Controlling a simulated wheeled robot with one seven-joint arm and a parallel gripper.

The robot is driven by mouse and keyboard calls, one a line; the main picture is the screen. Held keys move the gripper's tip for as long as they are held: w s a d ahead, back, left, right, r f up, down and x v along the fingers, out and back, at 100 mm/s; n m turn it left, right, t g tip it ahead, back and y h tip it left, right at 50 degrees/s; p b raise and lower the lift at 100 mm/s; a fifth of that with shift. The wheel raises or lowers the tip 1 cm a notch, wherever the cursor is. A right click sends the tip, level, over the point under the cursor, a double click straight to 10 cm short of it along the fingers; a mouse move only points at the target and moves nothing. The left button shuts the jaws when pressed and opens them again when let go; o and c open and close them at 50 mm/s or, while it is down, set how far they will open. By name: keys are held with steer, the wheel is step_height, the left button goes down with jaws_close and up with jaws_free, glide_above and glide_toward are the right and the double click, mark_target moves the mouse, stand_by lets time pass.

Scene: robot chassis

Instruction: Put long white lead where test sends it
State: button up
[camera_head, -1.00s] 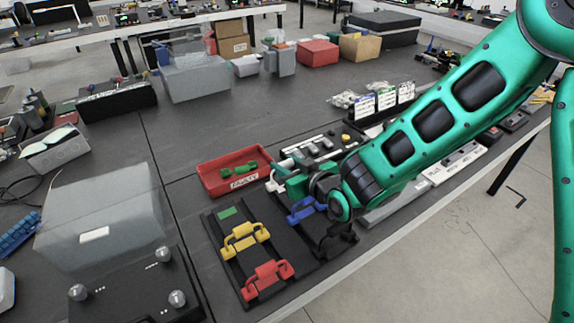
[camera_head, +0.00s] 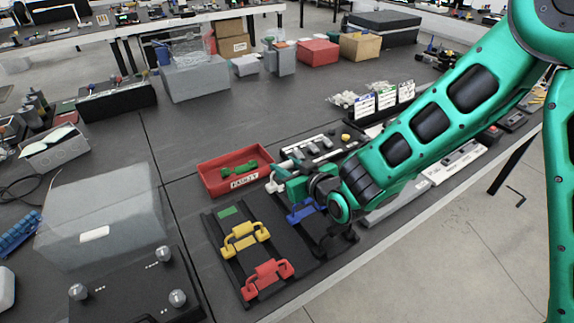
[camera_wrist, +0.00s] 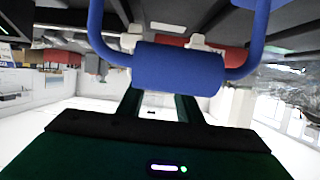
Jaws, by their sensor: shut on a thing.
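My gripper (camera_head: 289,187) is low over the right part of the black board, beside the red tray. White ends of the long white lead (camera_head: 272,185) show at its tips, and two white pieces (camera_wrist: 198,42) show beyond my fingers in the wrist view. The middle of the lead is hidden. A blue lead (camera_head: 302,213) sits on the board just below my gripper; in the wrist view its thick blue bar (camera_wrist: 180,68) crosses close before the camera. The red tray (camera_head: 207,180) is labelled FAULTY and holds a green lead (camera_head: 239,169).
A yellow lead (camera_head: 245,237) and a red lead (camera_head: 268,277) sit on the black board (camera_head: 222,252), near a green patch (camera_head: 229,211). A rack of grey and white parts (camera_head: 318,146) stands behind my gripper. A translucent grey box (camera_head: 100,215) stands left. The table middle is clear.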

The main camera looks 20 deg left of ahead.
steer(key=shift+f, duration=0.95)
steer(key=o, duration=1.2)
step_height(320, 180, up, 4)
steer(key=shift+w+f, duration=0.1)
steer(key=shift+f, duration=0.05)
steer(key=s+a+r, duration=0.1)
steer(key=s+r, duration=0.1)
steer(key=s, duration=0.1)
steer(key=s+a+r, duration=0.2)
steer(key=s+r, duration=0.1)
steer(key=s, duration=0.1)
steer(key=s+a+r, duration=0.2)
steer(key=s, duration=0.1)
steer(key=shift+s+a+r, duration=0.15)
steer(key=shift+s+a, duration=0.05)
